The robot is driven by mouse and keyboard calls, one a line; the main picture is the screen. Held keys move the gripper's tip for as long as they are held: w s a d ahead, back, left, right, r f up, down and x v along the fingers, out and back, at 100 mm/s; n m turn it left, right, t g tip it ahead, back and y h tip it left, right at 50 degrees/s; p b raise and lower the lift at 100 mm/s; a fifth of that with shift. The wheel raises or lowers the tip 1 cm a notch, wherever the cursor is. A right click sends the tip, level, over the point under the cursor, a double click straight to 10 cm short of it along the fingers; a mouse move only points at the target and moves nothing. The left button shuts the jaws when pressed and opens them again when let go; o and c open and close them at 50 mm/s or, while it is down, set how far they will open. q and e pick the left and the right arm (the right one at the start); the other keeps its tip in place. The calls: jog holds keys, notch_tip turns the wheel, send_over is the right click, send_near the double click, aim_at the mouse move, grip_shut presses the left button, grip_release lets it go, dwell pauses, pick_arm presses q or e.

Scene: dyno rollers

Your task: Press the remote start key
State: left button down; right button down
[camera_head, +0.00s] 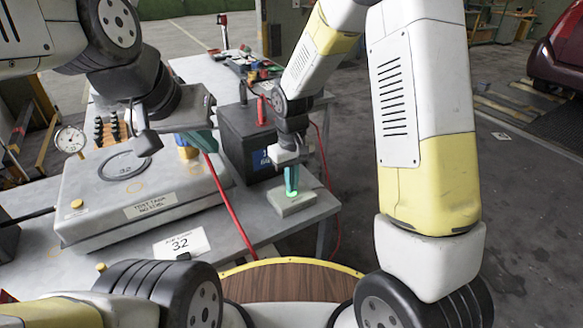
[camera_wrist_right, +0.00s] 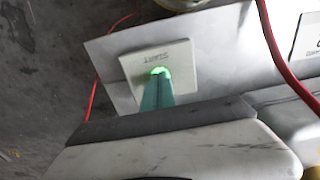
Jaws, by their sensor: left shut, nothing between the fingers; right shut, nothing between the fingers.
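The remote start key is a pale square block (camera_head: 294,204) near the table's front right corner, with a round button glowing green on its top. It also shows in the right wrist view (camera_wrist_right: 180,62), with small lettering on its top face. My right gripper (camera_head: 291,190) is shut, its teal fingers pointing down with the tips at the glowing button; they appear to touch it. The fingertips also show in the right wrist view (camera_wrist_right: 160,78) and cover part of the button. My left gripper (camera_head: 203,143) is shut and empty, above the grey test tank (camera_head: 90,212).
A black battery (camera_head: 245,140) stands just behind the block, with a red cable (camera_head: 228,205) running in front of it. A white card marked 32 (camera_head: 182,244) lies at the table's front. A gauge (camera_head: 70,139) stands at the left. A red car is far right.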

jog(key=shift+s+f, duration=0.1)
jog(key=shift+f, duration=0.5)
jog(key=shift+s+d+f, duration=0.1)
jog(key=shift+s+f, duration=0.05)
jog(key=shift+f, duration=0.2)
jog(key=shift+r, duration=0.45)
notch_tip(320, 180, up, 14)
jog(key=shift+w, duration=0.3)
jog(key=shift+r, duration=0.1)
